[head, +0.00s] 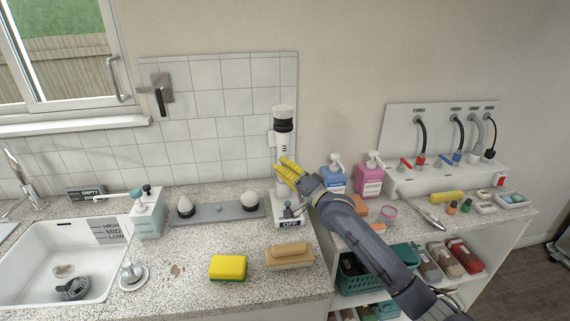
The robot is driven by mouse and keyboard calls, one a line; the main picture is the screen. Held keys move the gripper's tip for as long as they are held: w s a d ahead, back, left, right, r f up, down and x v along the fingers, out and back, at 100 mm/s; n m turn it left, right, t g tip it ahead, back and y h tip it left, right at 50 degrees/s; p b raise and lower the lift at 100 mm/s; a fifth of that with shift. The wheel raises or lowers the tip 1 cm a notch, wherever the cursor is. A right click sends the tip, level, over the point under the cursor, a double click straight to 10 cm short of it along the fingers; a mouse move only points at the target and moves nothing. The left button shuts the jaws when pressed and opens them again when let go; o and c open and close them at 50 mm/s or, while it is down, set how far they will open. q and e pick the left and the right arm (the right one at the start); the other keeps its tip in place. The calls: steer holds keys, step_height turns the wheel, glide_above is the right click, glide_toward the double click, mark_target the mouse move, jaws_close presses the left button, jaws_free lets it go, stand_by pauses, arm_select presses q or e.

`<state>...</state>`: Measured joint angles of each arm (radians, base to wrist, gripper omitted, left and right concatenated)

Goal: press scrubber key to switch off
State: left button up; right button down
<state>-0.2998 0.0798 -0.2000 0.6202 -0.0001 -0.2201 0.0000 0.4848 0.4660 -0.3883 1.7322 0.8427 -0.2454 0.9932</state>
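The scrubber (283,143) is a white upright device with a black top, standing against the tiled wall at the counter's back edge. Its white base carries a dark "OFF" label (291,223), with a small dark-and-teal key or lever (288,208) just above it. My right gripper (288,170) has yellow ribbed fingers. It reaches in from the right and overlaps the scrubber's lower body in the head view, above the key. Whether it touches the scrubber, and whether its fingers are apart, I cannot tell. My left gripper is not in view.
A grey tray (215,213) with two rounded white items lies left of the scrubber. A yellow-green sponge (228,268) and a tan brush (290,256) lie in front. A soap dispenser (148,214) stands by the sink (40,260). Blue (334,178) and pink (369,179) bottles stand right.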

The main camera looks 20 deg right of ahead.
steer(key=shift+s, duration=0.15)
steer(key=shift+s+a, duration=0.2)
steer(key=shift+s, duration=1.25)
steer(key=shift+s+a, duration=0.2)
steer(key=shift+s, duration=1.2)
